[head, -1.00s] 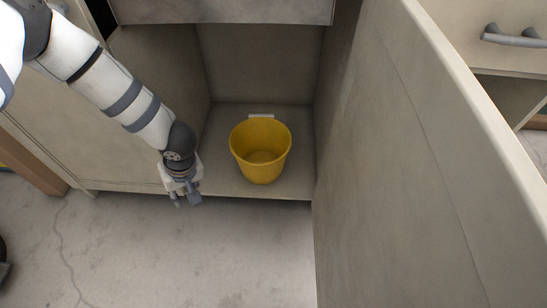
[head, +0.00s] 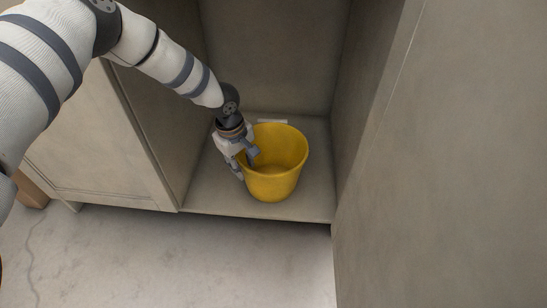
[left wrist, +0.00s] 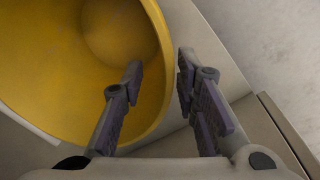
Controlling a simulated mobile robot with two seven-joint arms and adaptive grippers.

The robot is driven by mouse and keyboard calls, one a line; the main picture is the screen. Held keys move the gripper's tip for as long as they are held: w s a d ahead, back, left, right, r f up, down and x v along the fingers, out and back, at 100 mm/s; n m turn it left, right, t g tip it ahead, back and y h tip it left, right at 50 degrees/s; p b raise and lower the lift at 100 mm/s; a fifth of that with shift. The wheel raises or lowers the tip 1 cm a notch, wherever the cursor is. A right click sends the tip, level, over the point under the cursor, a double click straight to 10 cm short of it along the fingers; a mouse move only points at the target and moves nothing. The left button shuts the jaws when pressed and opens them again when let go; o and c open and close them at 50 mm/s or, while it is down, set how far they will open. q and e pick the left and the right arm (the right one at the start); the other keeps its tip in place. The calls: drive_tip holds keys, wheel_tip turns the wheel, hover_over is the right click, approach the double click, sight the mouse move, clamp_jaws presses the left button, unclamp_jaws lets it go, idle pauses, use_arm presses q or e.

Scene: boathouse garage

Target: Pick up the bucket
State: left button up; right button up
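The yellow bucket (head: 283,182) stands upright and looks empty on the cabinet floor (head: 210,190). My left gripper (head: 246,164) is at the bucket's left rim, fingers pointing down. In the left wrist view, the bucket (left wrist: 50,60) fills the upper left. There my left gripper (left wrist: 160,68) is open, with one finger over the bucket's inside and the other outside. The rim passes between the fingers, with gaps visible. My right gripper is in neither view.
A tall grey panel (head: 450,170) fills the right side. The cabinet's left front (head: 100,140) stands close to my left arm. A small white strip (head: 272,121) lies behind the bucket. The concrete floor in front (head: 200,265) is clear.

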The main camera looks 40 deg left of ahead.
use_arm(q)
wheel_tip(320, 180, down, 3)
drive_tip(key=shift+w+r+b, duration=0.15)
drive_tip(key=shift+b, duration=0.15)
drive_tip(key=shift+r, duration=0.1)
clamp_jaws()
drive_tip(key=shift+r, duration=0.15)
